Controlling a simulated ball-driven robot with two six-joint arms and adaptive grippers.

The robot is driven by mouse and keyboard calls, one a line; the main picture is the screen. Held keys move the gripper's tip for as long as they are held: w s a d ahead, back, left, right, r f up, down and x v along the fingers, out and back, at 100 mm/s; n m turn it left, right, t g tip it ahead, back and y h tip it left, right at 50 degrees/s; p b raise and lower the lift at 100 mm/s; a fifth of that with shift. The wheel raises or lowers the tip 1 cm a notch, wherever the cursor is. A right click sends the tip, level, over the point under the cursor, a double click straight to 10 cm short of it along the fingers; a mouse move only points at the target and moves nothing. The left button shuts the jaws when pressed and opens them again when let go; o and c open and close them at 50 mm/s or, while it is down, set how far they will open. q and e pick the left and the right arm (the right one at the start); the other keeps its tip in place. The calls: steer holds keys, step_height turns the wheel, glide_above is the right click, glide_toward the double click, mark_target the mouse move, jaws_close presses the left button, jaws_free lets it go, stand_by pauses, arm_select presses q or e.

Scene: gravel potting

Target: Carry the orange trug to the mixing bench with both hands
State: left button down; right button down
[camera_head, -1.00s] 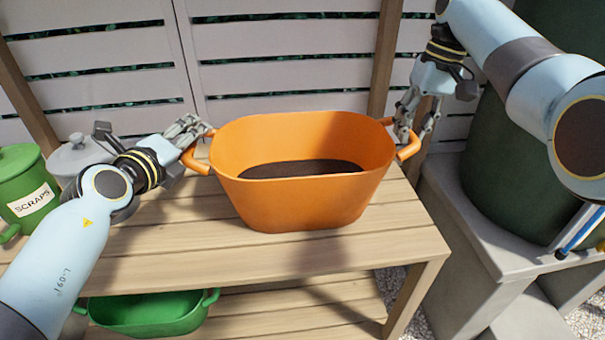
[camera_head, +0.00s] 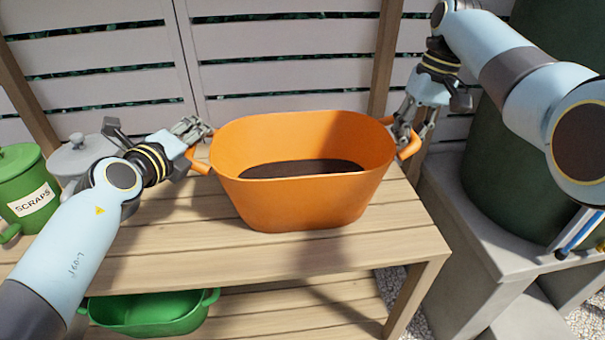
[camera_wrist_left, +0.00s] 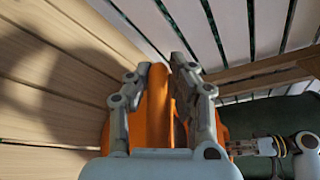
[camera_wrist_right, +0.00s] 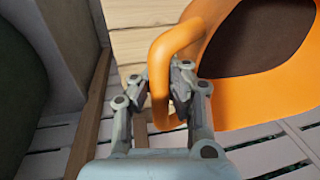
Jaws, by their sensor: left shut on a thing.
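The orange trug (camera_head: 300,205) stands upright on a slatted wooden bench (camera_head: 290,258), with dark material (camera_head: 300,168) inside. My left gripper (camera_head: 203,132) is shut on the trug's left handle (camera_head: 197,162); the handle shows between its fingers in the left wrist view (camera_wrist_left: 158,92). My right gripper (camera_head: 414,125) is at the right handle (camera_head: 410,147). In the right wrist view its fingers (camera_wrist_right: 160,88) are on both sides of the handle and look open around it. Whether they touch it is hard to tell.
A green scraps bin (camera_head: 25,190) and a grey lidded pot (camera_head: 78,158) stand at the left. A green trug (camera_head: 150,312) is on the lower shelf. A dark green barrel (camera_head: 505,165) stands on grey blocks at the right. The bench front is clear.

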steer(key=shift+w+d+r, duration=0.1)
steer(key=shift+w+r, duration=0.05)
steer(key=shift+r, duration=0.15)
